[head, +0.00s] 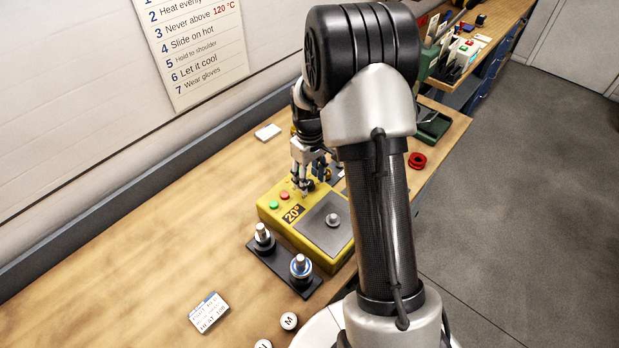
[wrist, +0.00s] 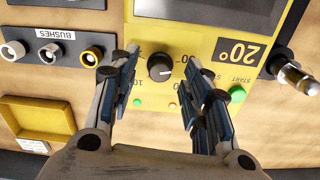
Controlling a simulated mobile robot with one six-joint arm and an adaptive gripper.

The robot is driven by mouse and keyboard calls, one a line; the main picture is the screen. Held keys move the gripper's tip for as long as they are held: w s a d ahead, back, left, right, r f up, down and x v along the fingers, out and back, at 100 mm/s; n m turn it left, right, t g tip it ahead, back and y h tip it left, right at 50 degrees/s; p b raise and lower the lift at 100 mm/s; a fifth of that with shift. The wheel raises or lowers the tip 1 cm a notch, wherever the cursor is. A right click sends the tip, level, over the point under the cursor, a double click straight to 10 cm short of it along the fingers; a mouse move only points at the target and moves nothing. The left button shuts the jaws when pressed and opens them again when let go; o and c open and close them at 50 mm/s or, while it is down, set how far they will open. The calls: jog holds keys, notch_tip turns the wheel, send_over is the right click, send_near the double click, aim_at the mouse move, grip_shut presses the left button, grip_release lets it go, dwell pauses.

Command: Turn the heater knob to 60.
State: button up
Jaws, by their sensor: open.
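The yellow heater box (head: 268,212) stands on the bench, with a dark display (head: 292,214) reading 20°. The display also shows upside down in the wrist view (wrist: 236,50). The heater knob (wrist: 160,66), dark with a pale pointer mark, sits on the heater's face with a printed scale around it. The scale's numbers are upside down and partly hidden by my fingers. My gripper (wrist: 163,70) is open, with one finger on each side of the knob and a gap visible on both sides. In the head view my gripper (head: 304,186) is over the heater's far end, hiding the knob.
The heater's metal plate (head: 318,222) carries a round piece. A black stand (head: 282,266) with two posts is beside the heater. A rack labelled BUSHES (wrist: 62,50) and a yellow tray (wrist: 38,116) lie beside the heater.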

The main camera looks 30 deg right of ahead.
aim_at(309, 182)
notch_tip(309, 182, up, 11)
dwell(0.3)
jog(key=shift+r, duration=0.1)
jog(key=s+a+r+m+t+b, duration=0.1)
jog(key=s+a+r+t+b, duration=0.15)
jog(key=s+a+r, duration=0.85)
jog(key=s+a+f+t+b, duration=0.1)
jog(key=s, duration=0.6)
jog(key=s+a+f+m+t+b, duration=0.1)
jog(key=s+a+f, duration=0.1)
jog(key=s, duration=0.6)
jog(key=shift+m, duration=0.3)
jog(key=shift+f, duration=0.1)
